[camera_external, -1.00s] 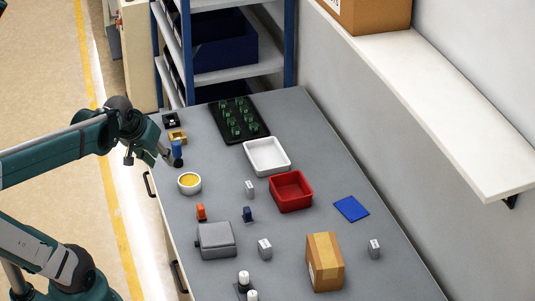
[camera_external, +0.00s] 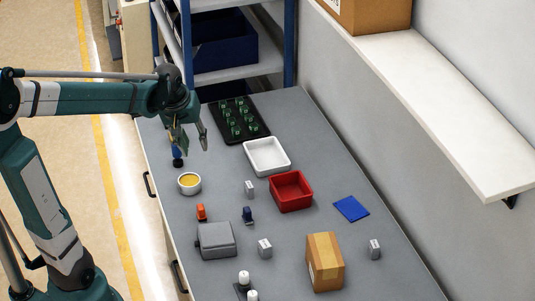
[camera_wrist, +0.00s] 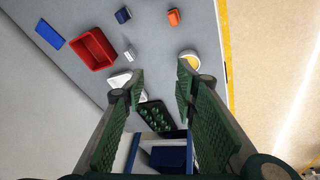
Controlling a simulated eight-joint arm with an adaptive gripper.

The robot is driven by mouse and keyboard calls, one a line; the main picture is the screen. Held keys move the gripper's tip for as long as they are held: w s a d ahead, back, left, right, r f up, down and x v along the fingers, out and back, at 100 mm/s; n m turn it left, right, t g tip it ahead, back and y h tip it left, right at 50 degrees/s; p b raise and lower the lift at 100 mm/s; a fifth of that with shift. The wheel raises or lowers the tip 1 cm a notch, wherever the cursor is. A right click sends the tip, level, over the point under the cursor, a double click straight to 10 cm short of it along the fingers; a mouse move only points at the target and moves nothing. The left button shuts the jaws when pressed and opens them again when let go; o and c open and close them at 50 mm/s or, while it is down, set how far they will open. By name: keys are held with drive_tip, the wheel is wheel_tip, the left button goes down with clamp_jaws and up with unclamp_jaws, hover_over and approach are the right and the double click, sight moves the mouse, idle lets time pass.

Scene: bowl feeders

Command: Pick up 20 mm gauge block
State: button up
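Three small grey blocks stand on the grey table (camera_external: 330,180): one block (camera_external: 249,188) left of the red bin, one (camera_external: 265,248) right of the grey box, and one (camera_external: 375,248) at the right. I cannot read any size marking, so I cannot tell which is the 20 mm gauge block. My gripper (camera_external: 192,146) is open and empty above the table's far left part, away from the blocks. Its spread fingers also show in the wrist view (camera_wrist: 160,80).
Around lie a red bin (camera_external: 291,204), white tray (camera_external: 249,151), black tray (camera_external: 262,131) with green parts, yellow-filled bowl (camera_external: 189,187), grey box (camera_external: 216,240), cardboard box (camera_external: 325,262) and blue mat (camera_external: 351,208). A wall shelf (camera_external: 440,110) overhangs the right. Table around the mat is clear.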

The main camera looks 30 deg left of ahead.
drive_tip(key=w+d+f+n+g, duration=0.25)
drive_tip(key=w+d+f, duration=0.25)
drive_tip(key=w+f, duration=0.45)
drive_tip(key=n+g+p, duration=0.1)
drive_tip(key=n+p, duration=0.1)
hover_over(249, 184)
drive_tip(key=f, duration=0.8)
drive_tip(key=shift+s+a+f, duration=0.15)
drive_tip(key=shift+s+a, duration=0.05)
drive_tip(key=shift+w+d+f+n, duration=0.2)
drive_tip(key=shift+f+n, duration=0.05)
drive_tip(key=shift+f, duration=0.3)
drive_tip(key=shift+f+b, duration=0.3)
drive_tip(key=shift+f, duration=1)
drive_tip(key=shift+f, duration=0.15)
drive_tip(key=shift+s+d+f, duration=0.1)
drive_tip(key=shift+f, duration=2.35)
